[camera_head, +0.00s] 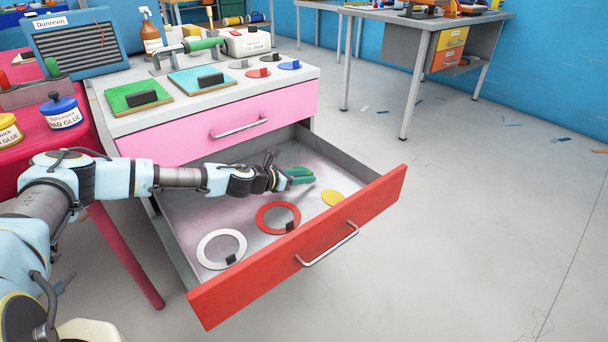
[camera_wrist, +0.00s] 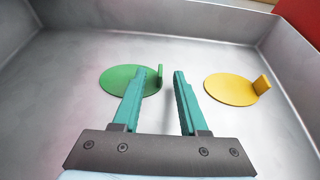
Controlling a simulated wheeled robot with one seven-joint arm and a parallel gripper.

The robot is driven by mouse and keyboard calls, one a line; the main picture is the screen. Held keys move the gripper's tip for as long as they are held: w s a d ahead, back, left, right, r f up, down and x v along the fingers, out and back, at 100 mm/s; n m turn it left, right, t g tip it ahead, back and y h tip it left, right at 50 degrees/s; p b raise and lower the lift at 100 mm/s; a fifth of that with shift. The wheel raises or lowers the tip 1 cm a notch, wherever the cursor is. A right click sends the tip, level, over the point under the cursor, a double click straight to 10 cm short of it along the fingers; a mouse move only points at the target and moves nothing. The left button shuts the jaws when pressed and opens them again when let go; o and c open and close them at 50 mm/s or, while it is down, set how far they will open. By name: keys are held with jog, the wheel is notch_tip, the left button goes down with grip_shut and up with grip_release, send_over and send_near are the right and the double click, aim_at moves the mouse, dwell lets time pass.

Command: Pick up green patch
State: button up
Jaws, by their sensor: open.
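The green patch (camera_wrist: 118,78) is a flat round disc with a small upright tab, lying on the grey floor of the open drawer. In the wrist view my gripper (camera_wrist: 165,75) is open, its two teal fingers pointing toward the patch. The left finger covers part of the disc's right side, and the tab shows beside that fingertip, in the gap between the fingers. Nothing is held. In the head view my gripper (camera_head: 300,177) reaches into the drawer, and the patch there is hard to tell apart from the teal fingers.
The red-fronted drawer (camera_head: 305,255) is pulled out. A yellow disc (camera_head: 332,197), a red ring (camera_head: 262,222) and a white ring (camera_head: 206,248) also lie in it. The pink drawer (camera_head: 180,138) above is closed. Boards and small discs sit on the cabinet top.

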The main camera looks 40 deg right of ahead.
jog(key=shift+d+f, duration=0.25)
jog(key=shift+d, duration=0.4)
jog(key=shift+c, duration=0.4)
grip_shut()
